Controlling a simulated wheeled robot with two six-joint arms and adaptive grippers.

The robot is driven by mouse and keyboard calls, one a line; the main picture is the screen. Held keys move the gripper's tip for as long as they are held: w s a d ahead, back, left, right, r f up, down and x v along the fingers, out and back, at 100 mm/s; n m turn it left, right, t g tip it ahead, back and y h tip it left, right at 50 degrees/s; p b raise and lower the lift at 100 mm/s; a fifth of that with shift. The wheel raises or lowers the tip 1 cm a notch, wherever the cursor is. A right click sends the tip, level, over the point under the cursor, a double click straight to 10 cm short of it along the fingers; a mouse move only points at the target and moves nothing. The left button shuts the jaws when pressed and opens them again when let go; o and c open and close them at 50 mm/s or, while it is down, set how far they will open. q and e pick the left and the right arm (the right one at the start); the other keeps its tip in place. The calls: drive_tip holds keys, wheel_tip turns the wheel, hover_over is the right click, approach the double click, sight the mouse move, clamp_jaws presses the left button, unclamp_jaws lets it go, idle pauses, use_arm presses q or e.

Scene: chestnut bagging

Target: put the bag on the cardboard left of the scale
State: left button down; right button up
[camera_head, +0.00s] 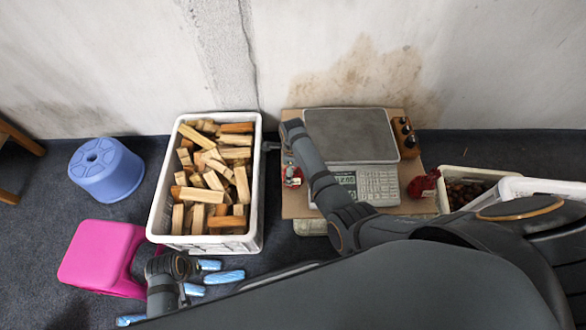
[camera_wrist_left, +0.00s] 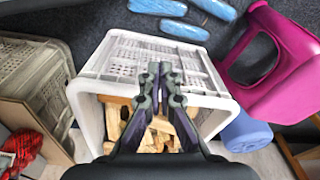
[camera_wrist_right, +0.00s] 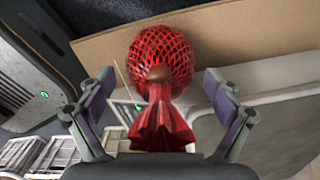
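A red mesh bag (camera_wrist_right: 165,65) with a gathered neck is between the two fingers of my right gripper (camera_wrist_right: 160,80), with gaps on both sides. In the head view this bag (camera_head: 292,175) is at the left edge of the cardboard (camera_head: 408,205), left of the scale (camera_head: 350,135). My right arm partly covers it, so its contact with the cardboard is hard to judge. My right gripper is open. My left gripper (camera_wrist_left: 158,88) is shut and empty, its fingertips close together in front of the wood crate in the left wrist view.
A white crate (camera_head: 155,210) of wood pieces stands left of the cardboard. Another red bag (camera_head: 423,184) is right of the scale, near a wooden block (camera_head: 405,138) and a chestnut crate (camera_head: 445,180). Blue stool (camera_head: 106,170), pink stool (camera_head: 95,252) and blue rolls (camera_head: 225,277) are on the left.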

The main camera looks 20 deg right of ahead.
drive_tip(key=shift+r, duration=0.15)
wheel_tip(320, 180, up, 11)
drive_tip(key=p, duration=0.4)
drive_tip(key=shift+r, duration=0.4)
use_arm(q)
drive_tip(key=s+a+f, duration=0.1)
drive_tip(key=s+f, duration=0.1)
drive_tip(key=f, duration=0.3)
drive_tip(key=s+a+f, duration=0.2)
drive_tip(key=s+f, duration=0.1)
drive_tip(key=f, duration=0.3)
drive_tip(key=shift+s+a+f+y, duration=0.2)
drive_tip(key=shift+s+a+y, duration=0.05)
drive_tip(key=shift+y, duration=0.05)
